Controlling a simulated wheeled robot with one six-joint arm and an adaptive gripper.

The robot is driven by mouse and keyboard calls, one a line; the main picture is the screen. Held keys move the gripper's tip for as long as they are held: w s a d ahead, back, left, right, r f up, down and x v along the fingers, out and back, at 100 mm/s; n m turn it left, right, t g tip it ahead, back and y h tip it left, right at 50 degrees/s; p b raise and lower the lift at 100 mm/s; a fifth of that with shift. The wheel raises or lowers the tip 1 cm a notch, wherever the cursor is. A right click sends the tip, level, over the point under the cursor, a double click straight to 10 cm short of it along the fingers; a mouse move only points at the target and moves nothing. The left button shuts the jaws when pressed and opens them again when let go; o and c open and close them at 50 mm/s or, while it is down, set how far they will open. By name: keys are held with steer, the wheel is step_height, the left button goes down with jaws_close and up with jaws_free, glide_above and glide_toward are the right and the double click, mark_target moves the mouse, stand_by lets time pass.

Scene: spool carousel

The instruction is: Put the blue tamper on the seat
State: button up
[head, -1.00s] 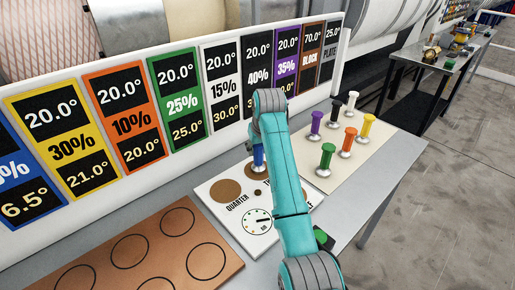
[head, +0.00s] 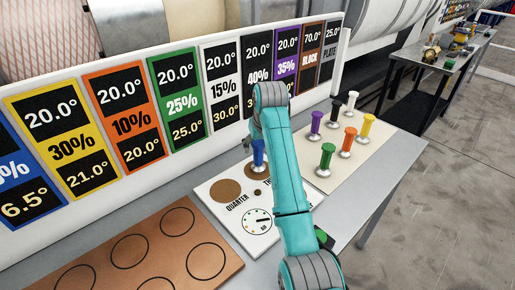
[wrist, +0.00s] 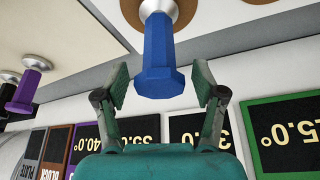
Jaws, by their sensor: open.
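The blue tamper (head: 259,153) stands upright on a brown round spot of the white panel (head: 233,215), just left of my arm in the head view. In the wrist view the blue tamper (wrist: 160,55) has its silver base on a brown disc, and its handle points toward my gripper (wrist: 163,84). My gripper is open, with one finger on each side of the handle's end and visible gaps on both sides. In the head view my gripper is mostly hidden behind the arm. Which spot is the seat cannot be told; brown spots show on the panel.
Green (head: 326,158), purple (head: 316,124), orange (head: 348,140), yellow (head: 367,125), white and black tampers stand on a cream board at right. A copper board (head: 160,262) with ringed circles lies front left. A sign wall (head: 130,120) rises close behind.

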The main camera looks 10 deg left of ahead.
steer(key=v, duration=0.9)
steer(key=shift+r, duration=0.4)
steer(key=shift+d, duration=0.1)
